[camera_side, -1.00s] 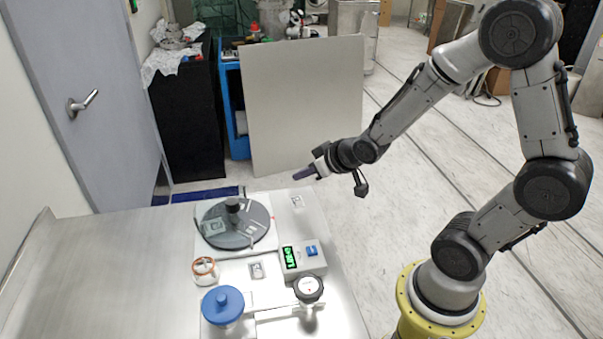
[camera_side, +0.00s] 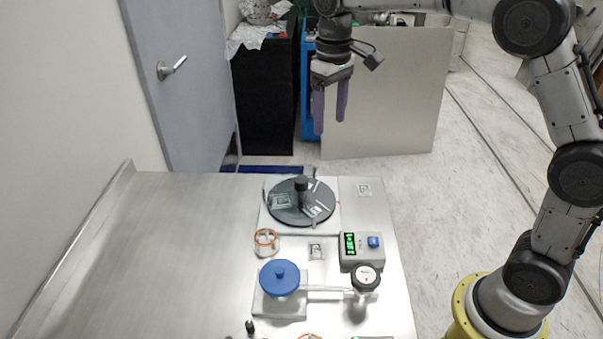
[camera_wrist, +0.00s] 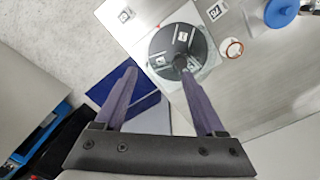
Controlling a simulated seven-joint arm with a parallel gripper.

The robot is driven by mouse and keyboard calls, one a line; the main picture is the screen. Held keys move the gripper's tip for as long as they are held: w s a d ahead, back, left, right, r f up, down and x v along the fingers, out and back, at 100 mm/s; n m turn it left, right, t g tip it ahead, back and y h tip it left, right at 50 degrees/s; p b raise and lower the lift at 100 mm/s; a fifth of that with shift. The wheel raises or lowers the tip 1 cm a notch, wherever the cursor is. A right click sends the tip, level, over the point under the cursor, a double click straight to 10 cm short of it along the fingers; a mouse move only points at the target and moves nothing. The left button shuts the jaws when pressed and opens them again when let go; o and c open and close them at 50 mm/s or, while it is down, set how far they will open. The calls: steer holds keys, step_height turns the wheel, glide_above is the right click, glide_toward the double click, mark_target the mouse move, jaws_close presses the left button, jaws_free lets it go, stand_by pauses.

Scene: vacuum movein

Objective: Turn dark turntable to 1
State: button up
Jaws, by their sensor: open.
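The dark turntable (camera_side: 318,205) is a round dark grey disc on a white base plate near the far edge of the metal table. It carries a dark central knob (camera_side: 301,184) and pale square markers; I cannot read its numbers. In the wrist view the turntable (camera_wrist: 165,42) lies beyond my fingertips. My gripper (camera_side: 330,128) hangs above and behind the turntable with its purple fingers pointing down. In the wrist view the two fingers of my gripper (camera_wrist: 158,68) are spread wide with nothing between them. It touches nothing.
A jar with an orange rim (camera_side: 266,240), a blue-lidded vessel (camera_side: 280,278), a box with a green display (camera_side: 361,250) and a black-topped valve (camera_side: 366,279) stand on the table nearer the camera. The table's left side (camera_side: 190,260) is clear. A pale panel (camera_side: 395,95) stands behind.

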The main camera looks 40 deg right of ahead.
steer(key=n, duration=0.1)
glide_above(301, 179)
step_height(301, 179, down, 14)
steer(key=shift+f, duration=0.1)
stand_by(0.3)
jaws_close()
stand_by(0.4)
stand_by(1.0)
